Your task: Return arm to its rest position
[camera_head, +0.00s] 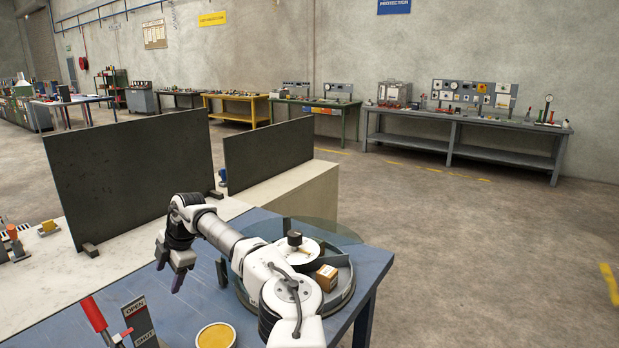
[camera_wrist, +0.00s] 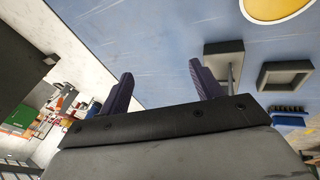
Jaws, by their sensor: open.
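My arm reaches over the blue table (camera_head: 185,312) from the lower right, with its elbow bent. My gripper (camera_head: 168,281) hangs at the arm's end above the table's left part, its fingers pointing down. In the wrist view my gripper (camera_wrist: 160,72) shows two dark fingers spread apart with nothing between them. A round grey tray with dividers (camera_head: 343,297) stands on the table behind and beneath my forearm, which hides part of it. A small brown box (camera_head: 326,278) sits in it. No flanged spool can be made out for certain.
Dark upright panels (camera_head: 130,175) (camera_head: 270,153) stand behind the table. A red-handled lever (camera_head: 94,314), an OPEN/SHUT sign (camera_head: 138,320) and a yellow disc (camera_head: 216,336) are at the near edge. The wrist view shows grey square holders (camera_wrist: 285,75). The floor at right is clear.

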